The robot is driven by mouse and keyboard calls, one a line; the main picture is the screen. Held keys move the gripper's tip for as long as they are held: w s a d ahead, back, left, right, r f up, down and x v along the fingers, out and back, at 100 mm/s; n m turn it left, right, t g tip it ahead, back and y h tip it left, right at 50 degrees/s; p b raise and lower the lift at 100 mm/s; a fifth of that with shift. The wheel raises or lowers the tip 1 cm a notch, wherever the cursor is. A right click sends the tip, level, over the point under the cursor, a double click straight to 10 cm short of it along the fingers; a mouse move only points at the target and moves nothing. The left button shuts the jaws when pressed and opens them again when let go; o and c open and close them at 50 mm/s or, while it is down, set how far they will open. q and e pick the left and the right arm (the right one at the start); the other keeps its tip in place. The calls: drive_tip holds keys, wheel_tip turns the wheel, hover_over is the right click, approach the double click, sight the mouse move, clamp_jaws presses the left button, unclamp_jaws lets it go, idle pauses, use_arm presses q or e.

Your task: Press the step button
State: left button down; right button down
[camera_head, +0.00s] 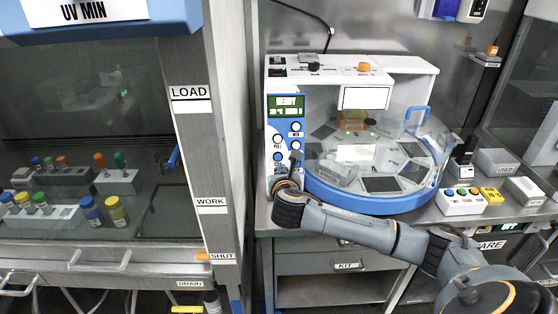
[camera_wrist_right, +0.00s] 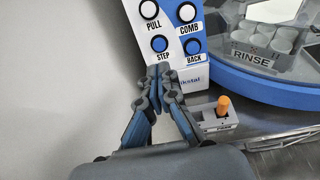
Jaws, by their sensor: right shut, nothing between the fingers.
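The step button (camera_wrist_right: 159,43) is a round blue button with a dark rim, above the label STEP on the machine's blue and white control panel (camera_wrist_right: 170,72). My right gripper (camera_wrist_right: 158,70) is shut and empty. In the wrist view its fingertips point up at the panel just below the STEP label and appear below the button; I cannot tell whether they touch the panel. In the head view the right gripper (camera_head: 295,159) stands upright in front of the lower panel and covers part of it. My left gripper is not in view.
Close around are the blue BACK button (camera_wrist_right: 192,46) and the white PULL (camera_wrist_right: 149,9) and COMB (camera_wrist_right: 187,12) buttons. A small box with an orange knob (camera_wrist_right: 223,105) stands right of the fingers. The round carousel (camera_head: 375,200) lies right of the panel.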

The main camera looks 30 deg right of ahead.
sight(278, 158)
drive_tip(key=x, duration=0.9)
drive_tip(key=shift+w+p, duration=0.15)
drive_tip(key=shift+p, duration=0.2)
